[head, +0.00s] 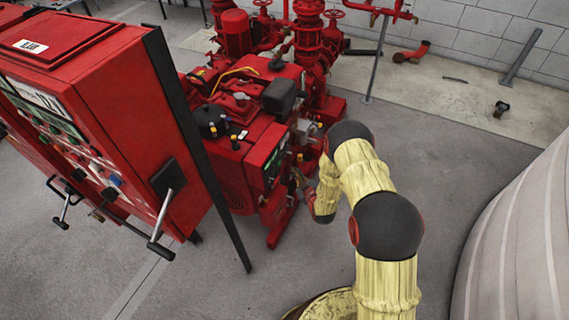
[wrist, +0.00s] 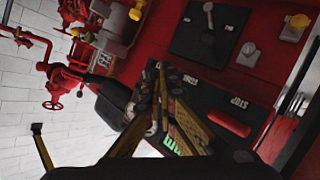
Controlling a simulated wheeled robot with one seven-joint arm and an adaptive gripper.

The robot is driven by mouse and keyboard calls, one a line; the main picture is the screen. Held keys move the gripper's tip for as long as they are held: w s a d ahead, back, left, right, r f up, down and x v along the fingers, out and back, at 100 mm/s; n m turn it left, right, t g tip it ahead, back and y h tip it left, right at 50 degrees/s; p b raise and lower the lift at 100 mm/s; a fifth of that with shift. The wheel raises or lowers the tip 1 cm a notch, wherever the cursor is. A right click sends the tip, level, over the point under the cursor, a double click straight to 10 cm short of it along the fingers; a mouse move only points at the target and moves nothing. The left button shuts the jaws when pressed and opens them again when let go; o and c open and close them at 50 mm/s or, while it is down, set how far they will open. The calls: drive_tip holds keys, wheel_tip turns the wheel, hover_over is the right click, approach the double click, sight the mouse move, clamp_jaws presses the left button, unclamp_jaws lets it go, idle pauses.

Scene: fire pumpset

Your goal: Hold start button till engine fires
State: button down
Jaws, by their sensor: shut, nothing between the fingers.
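The red engine (head: 250,130) stands in the middle of the head view, with a small dark control panel (head: 273,165) on the side toward my arm. In the wrist view the panel shows a red bar-shaped button (wrist: 228,122) beside a STOP label (wrist: 238,102). A small white label (wrist: 190,80), probably START, lies just right of my fingertips. The start button itself is not visible; my fingers may hide it. My gripper (wrist: 161,72) is shut and empty, its tips over the panel near that label. I cannot tell whether they touch. In the head view my gripper is mostly hidden beside the engine.
A red control cabinet (head: 100,110) with levers stands at the left. Red pumps and pipes (head: 310,45) stand behind the engine. Grey floor (head: 450,135) is clear at right.

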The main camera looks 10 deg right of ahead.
drive_tip(key=shift+s+d, duration=0.5)
drive_tip(key=shift+d, duration=0.2)
